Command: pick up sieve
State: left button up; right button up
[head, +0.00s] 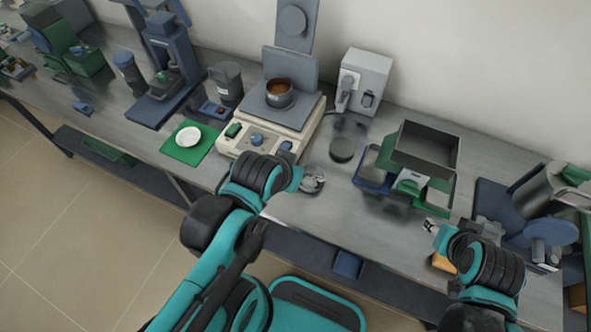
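I cannot tell for certain which thing is the sieve. A round metal pan (280,94) with brown contents sits on the plate of the white benchtop device (262,135); it may be the sieve. My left gripper (314,181) is low over the bench, in front of and right of that device, apart from the pan. Its metal fingers are small and blurred, so whether they are open is unclear. My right gripper (430,226) is at the bench's front right, near the green and blue bins, its fingers too small to read.
A dark round disc (342,150) lies behind my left gripper. Stacked bins (424,150) stand to the right, and a grey box (363,82) is at the back. A white dish (188,137) lies on a green mat (187,155). Bare bench (330,225) shows between my arms.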

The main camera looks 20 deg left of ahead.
aim_at(277, 89)
jog(key=k+j+u, duration=0.1)
jog(key=u, duration=0.3)
jog(key=k+j+u, duration=0.1)
jog(key=u, duration=0.25)
jog(key=j+u, duration=0.15)
jog(key=u, duration=0.25)
jog(key=k+j+u, duration=0.1)
jog(key=u, duration=0.25)
jog(key=j, duration=0.1)
